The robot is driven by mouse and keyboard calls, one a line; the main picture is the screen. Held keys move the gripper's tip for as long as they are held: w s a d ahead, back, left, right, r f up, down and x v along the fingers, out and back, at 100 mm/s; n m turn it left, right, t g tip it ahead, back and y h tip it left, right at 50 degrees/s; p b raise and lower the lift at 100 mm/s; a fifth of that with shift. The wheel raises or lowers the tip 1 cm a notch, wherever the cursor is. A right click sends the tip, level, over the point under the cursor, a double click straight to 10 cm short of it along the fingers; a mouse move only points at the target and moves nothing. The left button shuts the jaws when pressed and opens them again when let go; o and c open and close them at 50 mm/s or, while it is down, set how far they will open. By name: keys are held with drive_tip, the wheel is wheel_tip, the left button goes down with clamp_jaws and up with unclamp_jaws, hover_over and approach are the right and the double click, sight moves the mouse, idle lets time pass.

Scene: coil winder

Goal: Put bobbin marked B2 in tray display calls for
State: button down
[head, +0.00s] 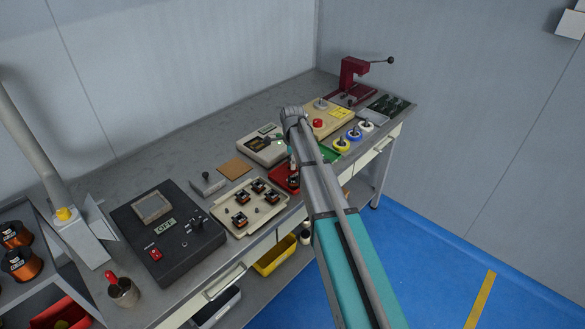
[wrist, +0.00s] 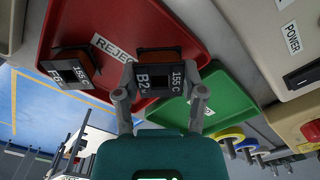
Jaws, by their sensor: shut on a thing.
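The bobbin marked B2 (wrist: 158,76), with a dark label that also reads 155 C, is between the fingers of my gripper (wrist: 160,88), which is shut on it. It is over the red tray labelled REJECT (wrist: 185,35); I cannot tell whether it touches the tray floor. Another labelled bobbin (wrist: 74,68) is in that tray at the left. The green tray (wrist: 225,100) is beside it. In the head view the red tray (head: 277,181) is partly behind my arm. The tester (head: 258,151) has a small display (head: 266,129), too small to read.
A beige holder (head: 222,214) with several bobbins stands left of the red tray. A black unit (head: 135,220) with a display reading OFF is further left. Yellow, blue and white spools (head: 354,136) stand near the bench's right front. A red press (head: 350,80) is at the far end.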

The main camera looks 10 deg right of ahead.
drive_tip(key=shift+f+b, duration=0.3)
drive_tip(key=shift+f, duration=0.3)
drive_tip(key=shift+f, duration=0.15)
drive_tip(key=shift+c, duration=2.3)
unclamp_jaws()
drive_tip(key=shift+r, duration=0.3)
wheel_tip(320, 180, up, 12)
drive_tip(key=p, duration=1.2)
drive_tip(key=shift+f, duration=0.1)
